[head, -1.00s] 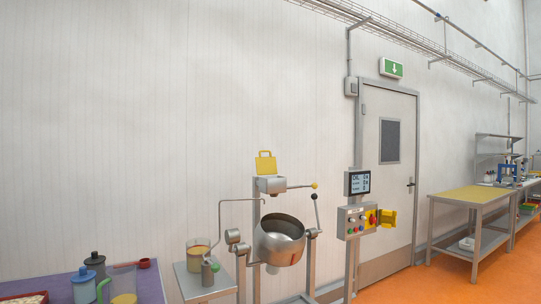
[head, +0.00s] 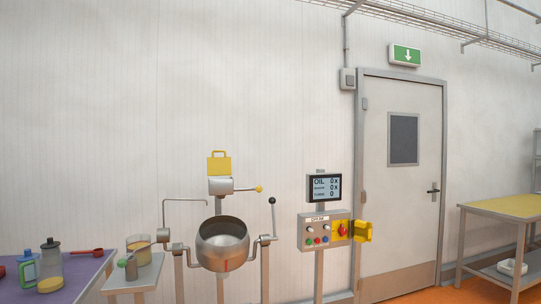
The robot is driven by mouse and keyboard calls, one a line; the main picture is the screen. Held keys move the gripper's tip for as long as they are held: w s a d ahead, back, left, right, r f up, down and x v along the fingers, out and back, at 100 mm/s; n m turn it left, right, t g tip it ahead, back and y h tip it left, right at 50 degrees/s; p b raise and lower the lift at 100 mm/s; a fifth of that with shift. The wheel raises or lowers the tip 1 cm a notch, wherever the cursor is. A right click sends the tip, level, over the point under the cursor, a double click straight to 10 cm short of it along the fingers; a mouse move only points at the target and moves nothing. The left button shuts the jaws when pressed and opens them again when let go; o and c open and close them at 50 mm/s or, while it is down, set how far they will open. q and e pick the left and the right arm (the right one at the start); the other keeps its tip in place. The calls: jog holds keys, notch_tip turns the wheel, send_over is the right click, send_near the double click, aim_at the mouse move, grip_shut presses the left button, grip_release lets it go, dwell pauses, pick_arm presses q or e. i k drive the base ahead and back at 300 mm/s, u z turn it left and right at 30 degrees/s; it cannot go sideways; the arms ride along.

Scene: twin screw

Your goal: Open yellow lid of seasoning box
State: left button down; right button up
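The seasoning box (head: 220,187) is a small steel box mounted on a post above the kettle in the head view. Its yellow lid (head: 219,167), with a loop handle on top, stands upright above the box's back edge, so it looks raised. A rod with a yellow knob (head: 259,189) sticks out from the box's right side. Neither of my grippers shows in the view.
A round steel kettle (head: 222,246) hangs below the box, with a black-knobbed lever (head: 272,202) at right. A control panel (head: 324,231) stands to the right. A purple table (head: 92,271) with jars and a steel side table (head: 140,274) stand at left.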

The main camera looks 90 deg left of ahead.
aim_at(216, 166)
jog(key=u, duration=0.35)
jog(key=i, duration=1.4)
jog(key=u, duration=1.9)
jog(key=i, duration=0.95)
jog(key=u, duration=0.95)
